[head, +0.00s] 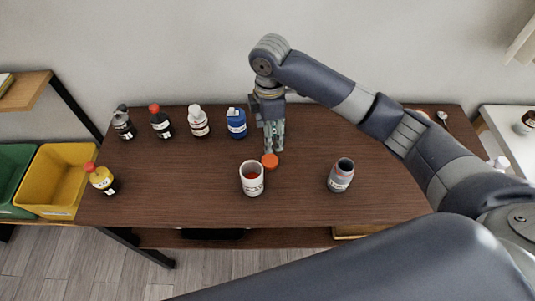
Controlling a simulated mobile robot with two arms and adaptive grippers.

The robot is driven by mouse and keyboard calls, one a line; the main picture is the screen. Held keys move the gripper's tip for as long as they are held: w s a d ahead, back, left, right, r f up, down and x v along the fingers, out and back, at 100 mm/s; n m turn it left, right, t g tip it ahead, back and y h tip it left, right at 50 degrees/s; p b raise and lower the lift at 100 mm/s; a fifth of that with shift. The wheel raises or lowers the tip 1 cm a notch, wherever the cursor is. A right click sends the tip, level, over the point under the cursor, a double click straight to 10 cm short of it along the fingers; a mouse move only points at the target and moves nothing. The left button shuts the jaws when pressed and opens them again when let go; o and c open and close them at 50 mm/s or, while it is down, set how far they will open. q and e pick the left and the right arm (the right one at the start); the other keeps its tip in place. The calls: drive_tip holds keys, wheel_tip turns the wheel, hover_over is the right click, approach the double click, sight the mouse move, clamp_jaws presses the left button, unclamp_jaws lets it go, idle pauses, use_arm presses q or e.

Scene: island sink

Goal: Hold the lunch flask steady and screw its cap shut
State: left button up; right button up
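An orange-red cap (270,161) is on the wooden table near its middle. My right gripper (273,149) points down just behind the cap, with its fingertips close to it. I cannot tell whether the fingers touch the cap or how far apart they are. A white open container (252,187) with a label and a reddish inside stands upright just in front and left of the cap. A grey open-mouthed container (340,178) with a label stands upright to the right. I cannot tell which of the two is the lunch flask. My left gripper is out of view.
Several bottles line the table's back left, including a blue one (236,123) and a white one (198,122). A yellow bottle (102,180) stands at the left edge. Yellow (57,191) and green bins are beyond it. The front left tabletop is clear.

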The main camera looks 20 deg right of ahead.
hover_over(271, 160)
drive_tip(key=f, duration=0.5)
drive_tip(key=shift+w+a+f+p, duration=0.1)
drive_tip(key=shift+w+f+p, duration=0.05)
drive_tip(key=shift+w+p, duration=0.2)
drive_tip(key=shift+f, duration=0.1)
drive_tip(key=shift+s+f, duration=0.15)
drive_tip(key=shift+f, duration=0.15)
drive_tip(key=f, duration=0.1)
drive_tip(key=f+p, duration=0.1)
drive_tip(key=f, duration=0.1)
drive_tip(key=shift+s+f, duration=0.25)
drive_tip(key=shift+f, duration=0.55)
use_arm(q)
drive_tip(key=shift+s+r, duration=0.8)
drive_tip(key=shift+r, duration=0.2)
